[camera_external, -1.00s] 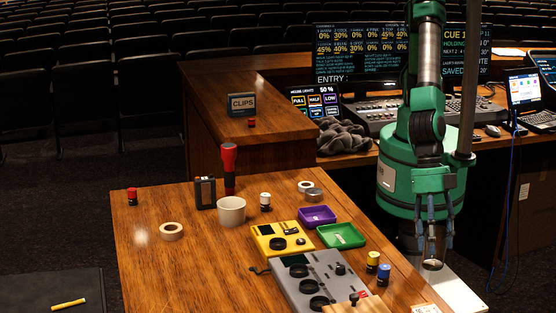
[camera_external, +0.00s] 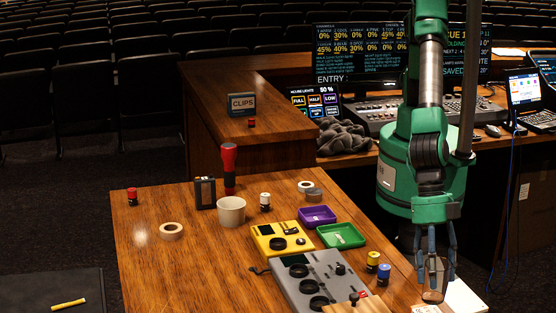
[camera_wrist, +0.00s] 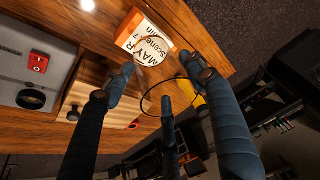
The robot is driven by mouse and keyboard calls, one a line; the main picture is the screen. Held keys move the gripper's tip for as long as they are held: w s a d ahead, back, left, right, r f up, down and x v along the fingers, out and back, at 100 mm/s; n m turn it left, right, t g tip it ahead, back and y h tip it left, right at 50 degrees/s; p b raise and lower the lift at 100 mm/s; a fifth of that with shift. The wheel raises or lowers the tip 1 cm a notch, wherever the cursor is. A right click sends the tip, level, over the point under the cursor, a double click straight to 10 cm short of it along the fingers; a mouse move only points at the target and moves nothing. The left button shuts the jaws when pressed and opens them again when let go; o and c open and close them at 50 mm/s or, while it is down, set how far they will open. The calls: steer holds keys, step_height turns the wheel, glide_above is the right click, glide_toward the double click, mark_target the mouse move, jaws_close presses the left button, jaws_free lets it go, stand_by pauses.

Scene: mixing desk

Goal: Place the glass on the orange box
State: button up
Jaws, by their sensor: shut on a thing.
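The clear glass (camera_external: 434,284) hangs between the fingers of my gripper (camera_external: 436,264) at the right front of the desk. In the wrist view my gripper (camera_wrist: 160,97) has its fingers around the see-through glass (camera_wrist: 150,52), whose rims show as thin rings. The orange box (camera_wrist: 137,33) with a white printed label lies on the wood near the desk edge. In the external view only part of the box (camera_external: 426,309) shows at the bottom edge, just below the glass. I cannot tell whether glass and box touch.
A grey console (camera_external: 318,278) and a wooden block (camera_external: 354,303) lie left of the glass. Yellow (camera_external: 373,260) and blue (camera_external: 383,274) batteries stand close by. Green (camera_external: 341,236) and purple (camera_external: 317,215) trays are further back. The desk's right edge runs close to my gripper.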

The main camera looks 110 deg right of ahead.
mark_target(433, 301)
steer(key=shift+w+a, duration=0.35)
steer(key=shift+a, duration=0.4)
steer(key=shift+f, duration=1.8)
steer(key=shift+f+b, duration=0.15)
steer(key=shift+b, duration=0.25)
steer(key=o, duration=1.3)
steer(key=shift+d+r, duration=0.15)
steer(key=shift+r, duration=0.35)
steer(key=p+v, duration=0.1)
steer(key=v, duration=1)
